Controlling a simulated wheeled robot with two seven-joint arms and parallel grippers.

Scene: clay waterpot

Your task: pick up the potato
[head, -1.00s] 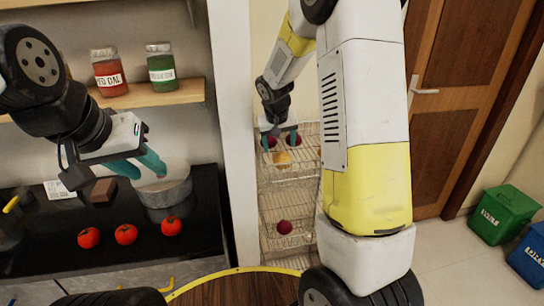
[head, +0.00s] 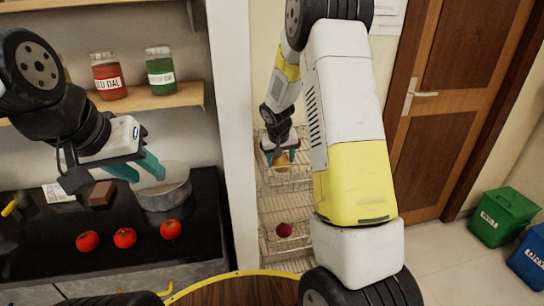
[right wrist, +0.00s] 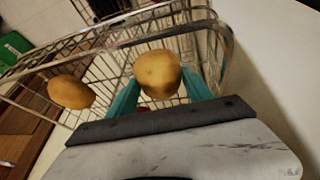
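A brown potato (right wrist: 158,72) sits in the upper wire basket (head: 288,181), between the two teal fingers of my right gripper (right wrist: 160,92). In the head view the potato (head: 281,158) shows small below my right gripper (head: 281,155). The fingers stand on either side of it and look open; whether they touch it is unclear. A second potato (right wrist: 71,92) lies to the left in the right wrist view. My left gripper (head: 138,168) is open and empty above the black counter, near a grey round pot (head: 165,192).
A wire rack with a lower basket holding a dark red onion-like item (head: 284,230) stands by the wall (head: 228,120). Several tomatoes (head: 125,238) and a brown block (head: 102,193) are on the counter. Jars (head: 160,72) stand on a shelf; bins (head: 503,215) stand right.

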